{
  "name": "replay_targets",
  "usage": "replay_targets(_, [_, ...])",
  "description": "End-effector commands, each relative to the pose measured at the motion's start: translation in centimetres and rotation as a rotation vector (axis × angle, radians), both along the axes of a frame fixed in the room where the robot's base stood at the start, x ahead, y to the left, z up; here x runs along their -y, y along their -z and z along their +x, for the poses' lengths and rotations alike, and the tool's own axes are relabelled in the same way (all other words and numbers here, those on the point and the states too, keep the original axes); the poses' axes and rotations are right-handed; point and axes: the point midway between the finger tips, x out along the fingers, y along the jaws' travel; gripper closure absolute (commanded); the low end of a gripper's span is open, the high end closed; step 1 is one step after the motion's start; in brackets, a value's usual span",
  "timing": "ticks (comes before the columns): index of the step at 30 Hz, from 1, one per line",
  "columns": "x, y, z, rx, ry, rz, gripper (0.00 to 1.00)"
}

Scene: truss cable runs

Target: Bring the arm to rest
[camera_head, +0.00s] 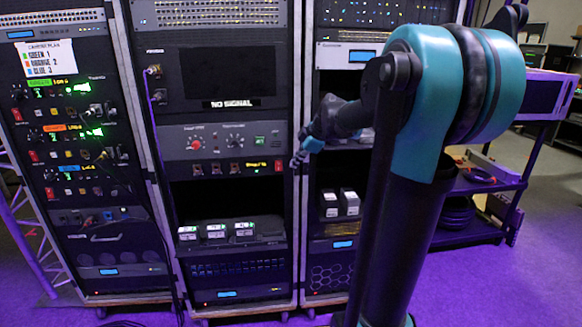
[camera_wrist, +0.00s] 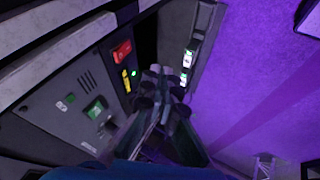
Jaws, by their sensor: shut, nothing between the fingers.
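My arm, teal and black, rises at the right of the head view and reaches left toward the racks. My gripper (camera_head: 299,158) hangs at the arm's end in front of the middle rack, by its right edge. In the wrist view my gripper (camera_wrist: 163,88) points away from the camera, its dark fingers together and empty. From the head view I cannot tell how far the fingertips stand from the rack front.
Three equipment racks stand in a row: a left rack (camera_head: 103,236), a middle rack (camera_head: 225,130) with a "NO SIGNAL" screen (camera_head: 228,75), and a right rack. A red switch (camera_wrist: 122,52) shows near the fingers. A shelf cart (camera_head: 470,234) stands right. Purple floor (camera_head: 500,290) is open in front.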

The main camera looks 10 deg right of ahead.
Motion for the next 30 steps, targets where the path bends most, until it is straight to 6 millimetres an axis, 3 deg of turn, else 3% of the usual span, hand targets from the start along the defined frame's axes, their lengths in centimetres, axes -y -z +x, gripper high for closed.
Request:
replay_targets(14, [0.4, -0.7, -0.6, 0.000, -0.001, 0.000, 1.00])
replay_targets(19, [0.4, 0.5, -2.0, -0.031, 0.056, 0.012, 1.00])
replay_targets(23, [0.5, 3.6, -5.5, -0.112, 0.215, 0.050, 1.00])
replay_targets(30, [1.5, 11.2, -14.7, -0.274, 0.653, 0.139, 1.00])
